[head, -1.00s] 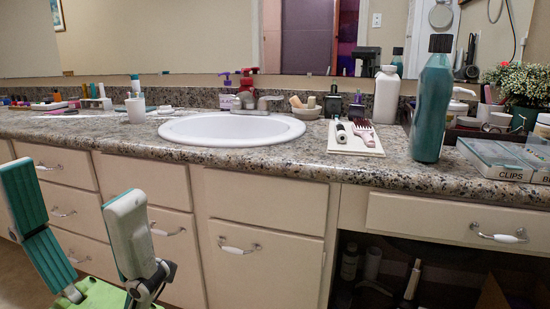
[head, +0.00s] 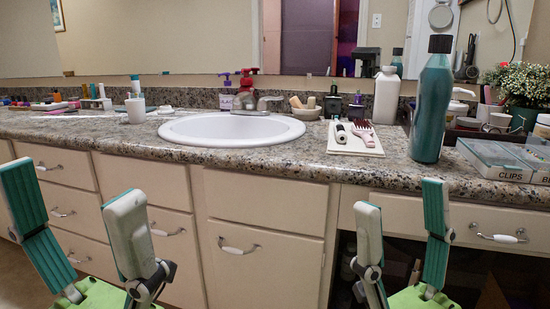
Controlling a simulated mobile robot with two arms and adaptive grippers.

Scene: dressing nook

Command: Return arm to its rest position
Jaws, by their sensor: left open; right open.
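My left gripper (head: 80,222) is at the lower left, in front of the pale drawers. Its two teal-padded fingers stand well apart, with nothing between them. My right gripper (head: 402,227) is at the lower right, in front of the open shelf space and drawer. Its fingers are also apart and empty. Both grippers point up, nearer to me than the counter, and touch nothing that I can see. The lower parts of both are cut off by the bottom edge of the picture.
The speckled counter (head: 100,129) holds a sink (head: 232,129), a teal bottle (head: 431,105), a white bottle (head: 387,95), a tray with a brush (head: 362,133) and a clips box (head: 495,160). Drawer handles (head: 499,235) stick out below the counter.

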